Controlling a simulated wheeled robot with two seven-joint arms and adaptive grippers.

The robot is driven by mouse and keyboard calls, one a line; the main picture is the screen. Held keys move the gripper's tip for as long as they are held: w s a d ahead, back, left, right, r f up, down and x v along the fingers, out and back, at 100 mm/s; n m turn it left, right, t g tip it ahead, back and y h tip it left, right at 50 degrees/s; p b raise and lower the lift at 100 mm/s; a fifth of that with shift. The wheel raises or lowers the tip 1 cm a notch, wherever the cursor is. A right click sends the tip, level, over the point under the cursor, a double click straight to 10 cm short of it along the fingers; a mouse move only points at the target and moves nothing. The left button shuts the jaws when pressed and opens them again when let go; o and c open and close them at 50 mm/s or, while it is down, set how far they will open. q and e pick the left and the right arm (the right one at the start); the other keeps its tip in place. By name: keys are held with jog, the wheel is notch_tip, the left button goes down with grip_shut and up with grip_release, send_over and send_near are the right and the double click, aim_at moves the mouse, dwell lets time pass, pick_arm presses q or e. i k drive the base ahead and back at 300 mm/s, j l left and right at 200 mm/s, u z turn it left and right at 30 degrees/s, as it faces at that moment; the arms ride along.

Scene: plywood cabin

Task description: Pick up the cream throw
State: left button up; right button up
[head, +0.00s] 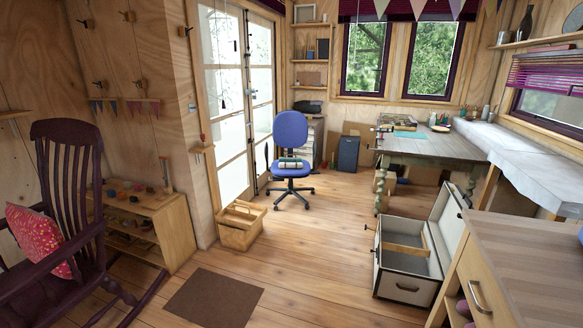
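No cream throw can be made out for certain. A small pale bundle with darker bands (291,163) lies on the seat of the blue office chair (291,130) near the middle of the room; at this size I cannot tell whether it is a folded throw. Neither of my grippers is in view.
A wooden crate (240,226) stands on the floor left of the chair. An open trunk (405,287) stands at front right, beside a wooden cabinet (525,262). A rocking chair (70,190) with a pink cushion (38,238) is at left. Clear floor lies around a brown mat (213,298).

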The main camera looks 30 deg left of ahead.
aim_at(285, 165)
jog(key=i+j+u, duration=0.3)
jog(key=i, duration=0.15)
jog(key=i+u, duration=0.3)
jog(key=i, duration=0.15)
jog(key=i+j+u, duration=0.1)
jog(key=i+u, duration=0.15)
jog(key=i, duration=3)
jog(key=i+j+z, duration=0.2)
jog(key=i, duration=0.95)
jog(key=l, duration=0.1)
